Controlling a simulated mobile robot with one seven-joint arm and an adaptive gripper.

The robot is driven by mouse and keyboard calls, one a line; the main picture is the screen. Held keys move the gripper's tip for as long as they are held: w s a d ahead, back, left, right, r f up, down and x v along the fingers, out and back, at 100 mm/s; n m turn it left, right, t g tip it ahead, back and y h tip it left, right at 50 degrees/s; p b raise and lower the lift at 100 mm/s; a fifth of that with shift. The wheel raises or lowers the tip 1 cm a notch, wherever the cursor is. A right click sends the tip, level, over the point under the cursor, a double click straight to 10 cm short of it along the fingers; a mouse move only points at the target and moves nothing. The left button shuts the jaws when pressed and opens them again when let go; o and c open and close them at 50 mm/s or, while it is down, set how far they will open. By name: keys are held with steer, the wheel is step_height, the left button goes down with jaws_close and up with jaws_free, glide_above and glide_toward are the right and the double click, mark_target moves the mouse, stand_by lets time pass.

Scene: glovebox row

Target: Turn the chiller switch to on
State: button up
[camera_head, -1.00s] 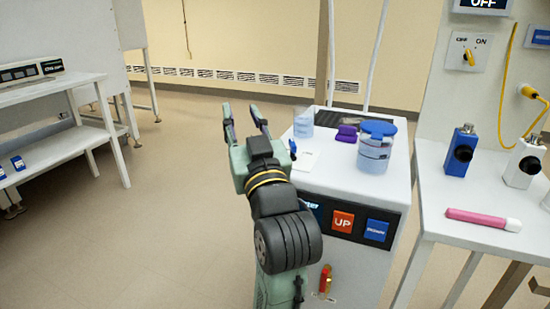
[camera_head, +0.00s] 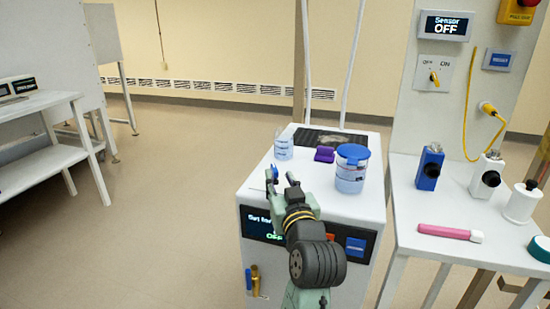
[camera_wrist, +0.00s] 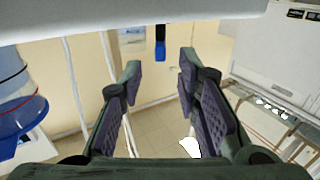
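A white cabinet (camera_head: 262,272) has a front display (camera_head: 262,228) with partly hidden text, "OFF" readable; I cannot read a chiller label. A yellow OFF/ON knob (camera_head: 434,77) sits on the wall panel, under a display (camera_head: 446,25) reading "Sensor OFF".
A blue-lidded jar (camera_head: 350,172), a clear beaker (camera_head: 283,148) and a purple item (camera_head: 325,154) stand on the cabinet. Floor at left is clear.

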mark_target(276, 173)
steer(key=x, duration=0.6)
steer(key=shift+f+p, duration=0.1)
steer(key=shift+p, duration=0.3)
jaws_close()
